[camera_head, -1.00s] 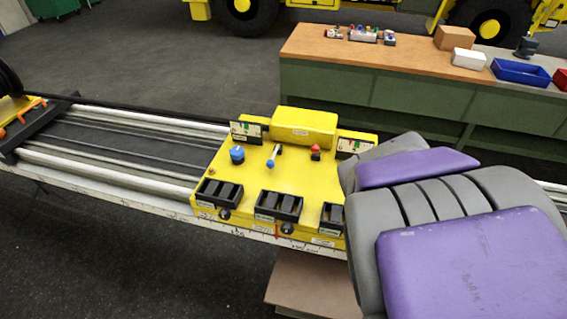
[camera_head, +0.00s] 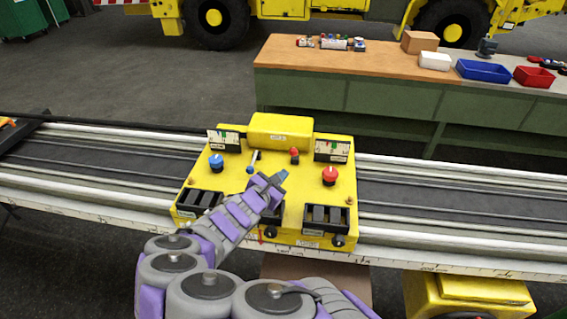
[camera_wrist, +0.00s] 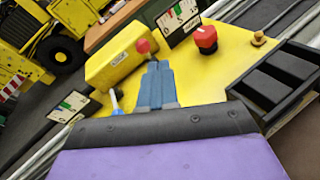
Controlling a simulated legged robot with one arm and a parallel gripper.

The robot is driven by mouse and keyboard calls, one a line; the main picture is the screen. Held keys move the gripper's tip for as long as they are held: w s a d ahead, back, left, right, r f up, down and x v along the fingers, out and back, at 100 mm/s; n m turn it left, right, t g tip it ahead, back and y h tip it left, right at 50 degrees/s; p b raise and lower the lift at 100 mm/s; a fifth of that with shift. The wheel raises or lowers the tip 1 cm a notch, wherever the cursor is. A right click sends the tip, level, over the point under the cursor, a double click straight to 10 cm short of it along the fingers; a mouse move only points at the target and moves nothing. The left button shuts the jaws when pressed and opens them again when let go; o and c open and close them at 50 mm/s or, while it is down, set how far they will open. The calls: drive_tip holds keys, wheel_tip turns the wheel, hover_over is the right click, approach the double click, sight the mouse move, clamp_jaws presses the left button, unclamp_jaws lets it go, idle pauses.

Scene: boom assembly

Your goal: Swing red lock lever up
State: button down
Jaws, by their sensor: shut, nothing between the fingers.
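The yellow control box (camera_head: 235,180) sits on the long rail. A small red-topped lever (camera_head: 294,156) stands upright near the middle of its top; its red ball (camera_wrist: 143,46) shows just beyond my fingertips in the wrist view. I cannot tell whether this is the lock lever, as a thin red piece also showed on the box's front edge earlier; my arm now covers much of that area. My gripper (camera_head: 280,177) is shut and empty, over the middle of the box. Its fingers (camera_wrist: 155,72) lie together, and contact with the lever cannot be told.
Two gauges (camera_head: 332,150) and a raised yellow housing (camera_head: 280,128) line the back. Black switch blocks (camera_head: 327,216) line the front. A workbench (camera_head: 350,95) stands behind.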

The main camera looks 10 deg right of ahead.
sight(294, 153)
drive_tip(key=a+f+n, duration=0.1)
drive_tip(key=a+f+n+y, duration=0.1)
drive_tip(key=a+f, duration=0.1)
drive_tip(key=a+f+n, duration=0.1)
drive_tip(key=shift+w+a+f+t+y, duration=0.15)
drive_tip(key=shift+w+t+y, duration=0.15)
drive_tip(key=shift+w+y, duration=0.1)
drive_tip(key=shift+w+d+f, duration=0.15)
drive_tip(key=shift+w+d, duration=0.15)
drive_tip(key=shift+d, duration=0.05)
drive_tip(key=b+x, duration=0.2)
drive_tip(key=x, duration=0.6)
drive_tip(key=shift+w+d+f, duration=0.1)
drive_tip(key=shift+w+d, duration=0.1)
drive_tip(key=shift+w, duration=0.1)
drive_tip(key=shift+w+d+r+b, duration=0.45)
drive_tip(key=shift+w+d+r, duration=0.2)
drive_tip(key=shift+w, duration=0.2)
drive_tip(key=shift+w+d+r, duration=0.45)
drive_tip(key=shift+w+d, duration=0.05)
drive_tip(key=shift+w, duration=0.05)
drive_tip(key=shift+r+p, duration=0.2)
drive_tip(key=shift+p, duration=0.2)
